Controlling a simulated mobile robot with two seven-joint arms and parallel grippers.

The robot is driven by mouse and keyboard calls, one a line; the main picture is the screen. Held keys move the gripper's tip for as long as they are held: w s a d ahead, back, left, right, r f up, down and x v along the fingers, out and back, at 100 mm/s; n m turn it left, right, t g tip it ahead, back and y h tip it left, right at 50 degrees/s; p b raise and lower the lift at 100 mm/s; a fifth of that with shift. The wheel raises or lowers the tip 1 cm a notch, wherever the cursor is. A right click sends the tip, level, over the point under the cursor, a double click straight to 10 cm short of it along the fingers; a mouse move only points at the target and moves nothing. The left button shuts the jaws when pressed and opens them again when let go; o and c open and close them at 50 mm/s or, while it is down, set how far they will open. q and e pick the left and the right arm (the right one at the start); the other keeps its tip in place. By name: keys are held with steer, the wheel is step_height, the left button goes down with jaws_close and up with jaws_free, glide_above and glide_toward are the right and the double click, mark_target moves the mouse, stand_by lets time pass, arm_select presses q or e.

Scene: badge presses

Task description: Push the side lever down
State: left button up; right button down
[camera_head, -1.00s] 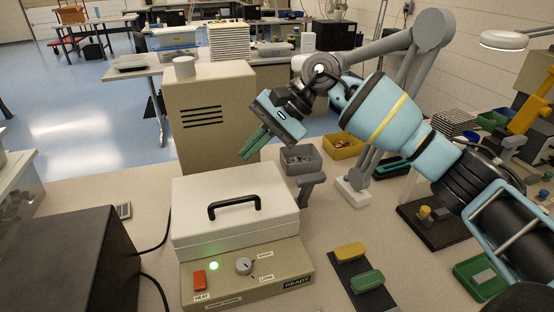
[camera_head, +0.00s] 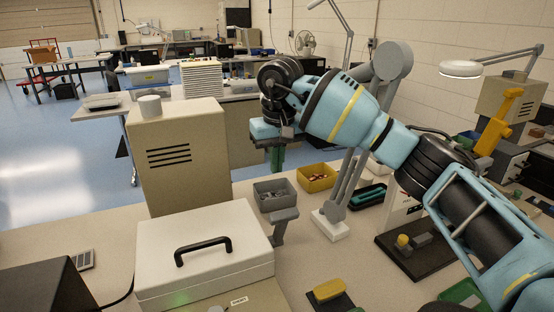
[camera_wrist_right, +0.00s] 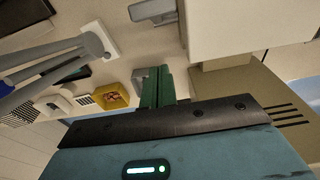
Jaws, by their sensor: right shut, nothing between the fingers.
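The press has a white lid (camera_head: 200,232) with a black handle (camera_head: 203,249); its front panel is mostly cut off by the lower picture edge. The grey side lever (camera_head: 284,224) stands upright at the press's right side, its grip at the top. In the right wrist view the lever (camera_wrist_right: 152,11) is at the top, beside the white lid (camera_wrist_right: 245,25). My right gripper (camera_head: 277,160) is shut and empty, its green fingers pointing down, above and behind the lever and apart from it. The fingers also show in the right wrist view (camera_wrist_right: 162,88). My left gripper is out of view.
A tall tan cabinet (camera_head: 185,155) stands behind the press. A grey bin (camera_head: 265,200) and a yellow bin (camera_head: 317,184) sit behind the lever. The table between lever and lamp is clear.

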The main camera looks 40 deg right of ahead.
mark_target(280, 228)
steer(key=shift+s+a+f+p, duration=0.15)
steer(key=shift+s+f, duration=0.3)
steer(key=shift+f, duration=0.85)
steer(key=shift+s+a+f+p, duration=0.15)
steer(key=shift+s+f, duration=0.35)
steer(key=shift+f, duration=0.8)
steer(key=shift+s+a+f+p, duration=0.1)
steer(key=shift+s+f+p, duration=0.25)
steer(key=shift+f, duration=0.95)
steer(key=shift+s, duration=0.15)
steer(key=shift+f, duration=0.15)
